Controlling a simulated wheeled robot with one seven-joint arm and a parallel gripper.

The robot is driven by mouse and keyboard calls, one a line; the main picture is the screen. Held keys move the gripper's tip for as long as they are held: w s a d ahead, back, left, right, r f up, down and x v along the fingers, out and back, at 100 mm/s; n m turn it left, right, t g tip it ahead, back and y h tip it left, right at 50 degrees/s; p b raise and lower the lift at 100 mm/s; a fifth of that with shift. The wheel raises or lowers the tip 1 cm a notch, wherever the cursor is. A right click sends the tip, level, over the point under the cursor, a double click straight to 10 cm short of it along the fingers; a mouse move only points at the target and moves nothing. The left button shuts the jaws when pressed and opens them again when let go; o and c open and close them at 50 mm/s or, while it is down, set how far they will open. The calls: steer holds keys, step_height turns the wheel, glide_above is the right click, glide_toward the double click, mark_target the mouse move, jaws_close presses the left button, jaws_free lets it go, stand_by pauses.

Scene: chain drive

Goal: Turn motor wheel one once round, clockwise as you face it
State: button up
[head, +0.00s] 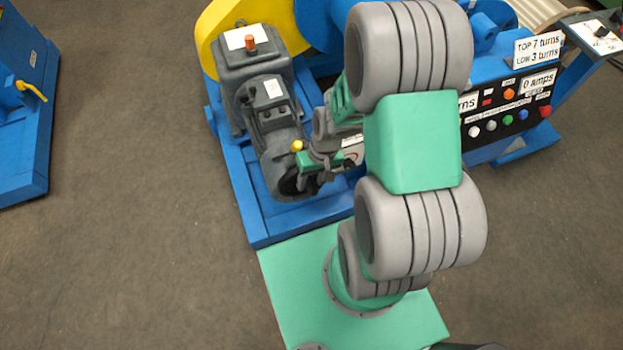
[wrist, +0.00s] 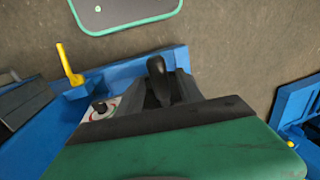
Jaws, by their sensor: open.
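A grey motor (head: 268,110) stands on the blue frame, with a dark wheel (head: 287,184) at its near end, partly covered by my gripper. My gripper (head: 308,177) is at the wheel's right side, close to it; I cannot tell whether it touches. It is open, and I see nothing held in it. In the wrist view a green and dark part of my gripper (wrist: 180,145) fills the bottom. A black knob-like handle (wrist: 157,78) rises beyond it; I cannot tell what it belongs to. My arm hides part of the machine.
The blue frame (head: 245,195) surrounds the motor, with a yellow guard (head: 215,25) behind. A control panel (head: 510,115) with coloured buttons and a "0 amps" sign (head: 537,83) is at right. Another blue machine (head: 25,120) stands far left. The floor between is clear.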

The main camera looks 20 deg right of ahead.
jaws_close()
stand_by(0.3)
stand_by(1.1)
